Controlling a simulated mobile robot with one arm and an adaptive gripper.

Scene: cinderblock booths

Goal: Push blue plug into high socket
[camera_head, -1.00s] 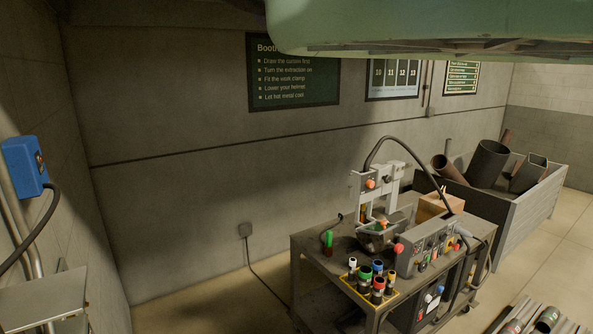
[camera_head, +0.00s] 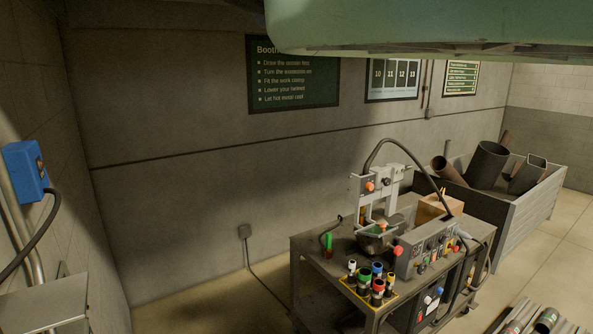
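A small blue-topped plug (camera_head: 377,268) stands in the yellow-edged rack (camera_head: 352,287) on the front corner of the cart, among white, green, red and yellow ones. A grey control box (camera_head: 408,262) with coloured knobs or sockets stands to the right of the rack. A dark lower panel (camera_head: 426,306) on the cart's front also carries small coloured fittings, one blue. I cannot tell which opening is the high socket. My gripper is not in view, so its state and distance from the plug are hidden.
The metal cart (camera_head: 310,262) also bears a white upright stand (camera_head: 393,185) with a black cable, a dark bowl and a small wooden box (camera_head: 432,208). A grey bin (camera_head: 515,220) of pipes stands behind. A green overhang (camera_head: 430,28) crosses the top. Floor left of the cart is clear.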

